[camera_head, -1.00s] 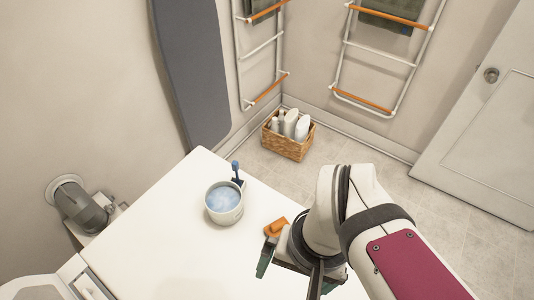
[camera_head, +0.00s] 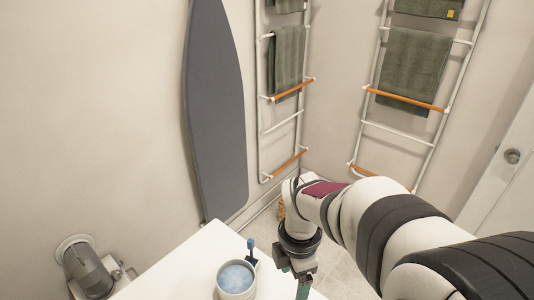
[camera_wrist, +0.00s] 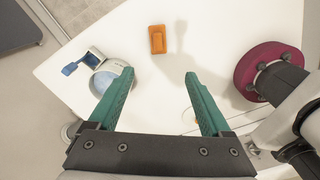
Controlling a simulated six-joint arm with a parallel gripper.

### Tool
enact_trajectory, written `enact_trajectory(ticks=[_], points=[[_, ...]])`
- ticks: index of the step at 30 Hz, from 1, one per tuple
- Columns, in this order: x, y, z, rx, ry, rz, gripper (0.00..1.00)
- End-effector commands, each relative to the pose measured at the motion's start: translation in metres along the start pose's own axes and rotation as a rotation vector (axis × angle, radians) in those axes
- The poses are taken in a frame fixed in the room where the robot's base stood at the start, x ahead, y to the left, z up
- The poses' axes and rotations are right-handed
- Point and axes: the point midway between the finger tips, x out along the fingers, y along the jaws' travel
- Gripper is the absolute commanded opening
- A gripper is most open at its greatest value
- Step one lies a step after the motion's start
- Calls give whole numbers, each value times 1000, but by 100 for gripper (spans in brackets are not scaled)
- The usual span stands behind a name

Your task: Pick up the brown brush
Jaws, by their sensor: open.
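An orange-brown block-like object (camera_wrist: 158,39), likely the brown brush, lies on the white top (camera_wrist: 215,30) in the wrist view. It is beyond my gripper's fingertips, roughly centred between them and apart from them. My gripper (camera_wrist: 160,73) has two green fingers spread wide with nothing between them. In the head view my gripper (camera_head: 302,288) points down over the white top at the bottom edge, and the orange-brown object does not show there.
A white cup with blue contents (camera_head: 236,281) stands left of my gripper, with a blue brush (camera_head: 251,246) beside it. It also shows in the wrist view (camera_wrist: 104,82). A grey ironing board (camera_head: 216,110) and towel racks (camera_head: 405,97) stand behind.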

Motion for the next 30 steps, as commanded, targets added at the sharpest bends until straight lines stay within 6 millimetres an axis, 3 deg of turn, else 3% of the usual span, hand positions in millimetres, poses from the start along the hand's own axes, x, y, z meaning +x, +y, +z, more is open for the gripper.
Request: enact_trajectory(ticks=[4, 12, 24, 30], points=[[15, 12, 2, -179, -9, -3, 82], [88, 10, 3, -184, -8, -7, 82], [156, 4, 10, -180, -7, -6, 82], [167, 6, 11, -182, -9, 0, 82]])
